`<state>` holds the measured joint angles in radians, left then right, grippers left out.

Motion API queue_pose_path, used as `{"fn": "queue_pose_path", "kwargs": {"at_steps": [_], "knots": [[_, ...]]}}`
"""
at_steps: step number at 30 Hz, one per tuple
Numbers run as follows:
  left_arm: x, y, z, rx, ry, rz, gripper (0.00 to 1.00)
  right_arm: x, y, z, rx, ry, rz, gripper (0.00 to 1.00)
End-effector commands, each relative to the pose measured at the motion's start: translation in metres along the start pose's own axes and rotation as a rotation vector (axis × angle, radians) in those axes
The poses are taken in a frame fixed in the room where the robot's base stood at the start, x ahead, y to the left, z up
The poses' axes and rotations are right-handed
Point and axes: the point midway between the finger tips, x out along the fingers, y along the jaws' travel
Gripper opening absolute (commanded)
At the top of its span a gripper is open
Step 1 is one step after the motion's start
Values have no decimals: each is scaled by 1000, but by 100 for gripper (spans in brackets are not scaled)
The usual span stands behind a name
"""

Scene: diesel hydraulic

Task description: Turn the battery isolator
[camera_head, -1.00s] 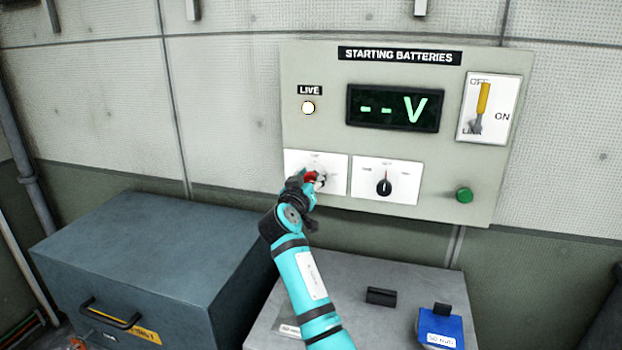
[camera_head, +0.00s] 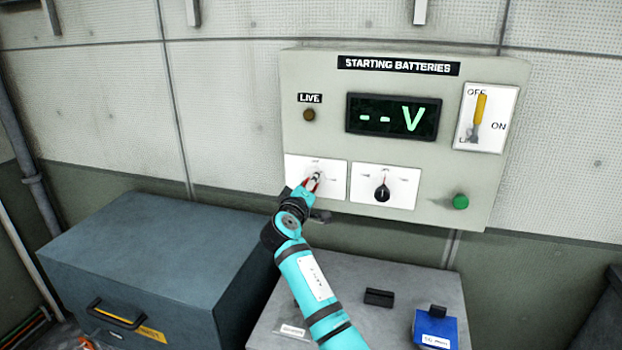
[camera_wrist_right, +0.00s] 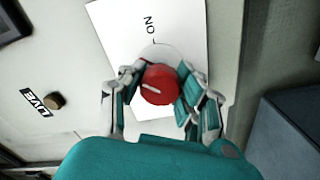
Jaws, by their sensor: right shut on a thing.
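The battery isolator is a red round knob (camera_wrist_right: 160,84) on a white plate (camera_wrist_right: 187,30) marked ON. In the head view this plate (camera_head: 297,165) is at the panel's lower left. My right gripper (camera_head: 314,182) reaches up from below and is shut on the knob, with a finger on each side in the wrist view. A pale mark on the knob lies roughly sideways in the wrist view, out of line with the ON tick. The fingers partly hide the knob's sides. My left gripper is not in view.
The STARTING BATTERIES panel (camera_head: 300,70) carries a dark LIVE lamp (camera_head: 309,115), a display (camera_head: 393,116) reading "-- V", a black knob (camera_head: 382,192), a yellow-handled lever (camera_head: 480,108) and a green button (camera_head: 460,201). Below stand a blue-grey chest (camera_head: 150,245) and a grey box (camera_head: 350,320).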

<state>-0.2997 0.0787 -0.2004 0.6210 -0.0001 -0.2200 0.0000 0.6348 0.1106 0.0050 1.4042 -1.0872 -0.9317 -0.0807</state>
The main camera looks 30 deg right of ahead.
Motion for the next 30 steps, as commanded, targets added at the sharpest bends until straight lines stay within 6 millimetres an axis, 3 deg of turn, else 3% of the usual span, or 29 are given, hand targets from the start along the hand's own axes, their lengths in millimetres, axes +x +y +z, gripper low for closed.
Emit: {"fn": "queue_pose_path", "kwargs": {"at_steps": [18,30], "knots": [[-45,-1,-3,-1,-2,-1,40,0,2,-2,-542,1,1,0],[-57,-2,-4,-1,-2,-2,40,0,0,0,-709,1,1,0]]}}
